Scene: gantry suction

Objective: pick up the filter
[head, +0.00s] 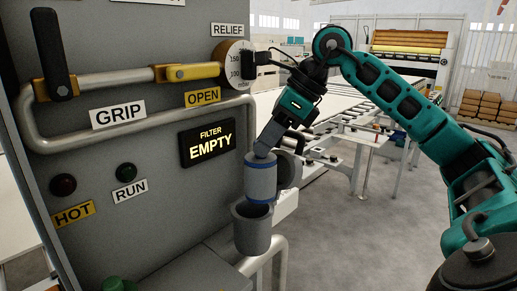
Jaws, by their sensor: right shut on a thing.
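The filter (261,181) is a grey upright cylinder with blue bands, near the middle of the head view. My right gripper (264,154) reaches down from the upper right and is shut on the top of the filter. Below the filter stands a grey open-topped cup (252,234) with a dark inside. The filter's lower end is at the cup's mouth; I cannot tell whether it is just above or slightly inside. A display (209,142) on the grey panel reads "FILTER EMPTY". My left gripper is not in view.
The grey panel (140,165) fills the left, with a yellow-sleeved lever (190,71), a RELIEF dial (233,65), and HOT and RUN lamps. A bent pipe rail (277,262) runs beside the cup. A roller conveyor (330,130) stands behind. Floor at the lower right is open.

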